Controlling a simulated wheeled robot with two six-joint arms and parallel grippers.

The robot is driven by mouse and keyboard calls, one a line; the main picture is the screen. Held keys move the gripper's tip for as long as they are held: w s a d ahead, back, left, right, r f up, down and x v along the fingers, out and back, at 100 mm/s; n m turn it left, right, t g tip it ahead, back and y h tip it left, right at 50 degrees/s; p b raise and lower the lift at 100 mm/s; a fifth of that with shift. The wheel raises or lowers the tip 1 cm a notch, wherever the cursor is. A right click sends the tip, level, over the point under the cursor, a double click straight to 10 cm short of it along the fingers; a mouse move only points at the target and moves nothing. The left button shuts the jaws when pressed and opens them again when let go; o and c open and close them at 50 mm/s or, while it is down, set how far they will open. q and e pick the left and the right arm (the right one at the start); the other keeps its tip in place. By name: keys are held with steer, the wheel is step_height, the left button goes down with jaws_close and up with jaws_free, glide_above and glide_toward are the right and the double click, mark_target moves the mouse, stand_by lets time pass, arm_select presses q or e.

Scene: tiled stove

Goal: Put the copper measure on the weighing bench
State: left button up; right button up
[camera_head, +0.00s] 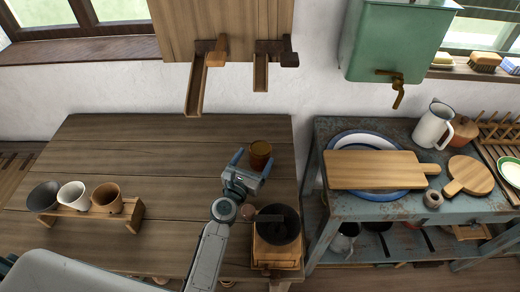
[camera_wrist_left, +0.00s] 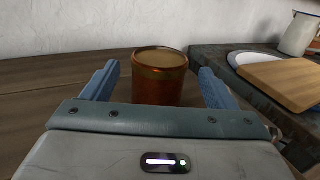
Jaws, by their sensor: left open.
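The copper measure (camera_head: 260,156), a small reddish-brown cup, stands upright on the wooden table (camera_head: 130,155) near its right side. It also shows in the left wrist view (camera_wrist_left: 158,88), straight ahead between the fingers. My left gripper (camera_head: 252,164) is open, with its blue fingers pointing at the cup. In the left wrist view (camera_wrist_left: 158,85) the fingers are on either side of the cup, with gaps between; I cannot tell how far the cup sits within the jaws. I cannot tell which surface is the weighing bench. My right gripper does not show.
A wooden grinder (camera_head: 277,240) stands close right of my left arm. A rack with several cups (camera_head: 90,203) is at the table's left. Two wooden chutes (camera_head: 196,85) hang above the back edge. A blue-grey side table (camera_head: 350,207) stands right, holding a cutting board (camera_head: 375,170).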

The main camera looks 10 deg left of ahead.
arm_select(q)
steer(key=shift+s+a+b, duration=0.2)
steer(key=shift+s+a, duration=0.05)
steer(key=shift+s, duration=1)
steer(key=shift+s+a+b, duration=0.15)
steer(key=shift+s+a, duration=0.1)
steer(key=shift+s, duration=1)
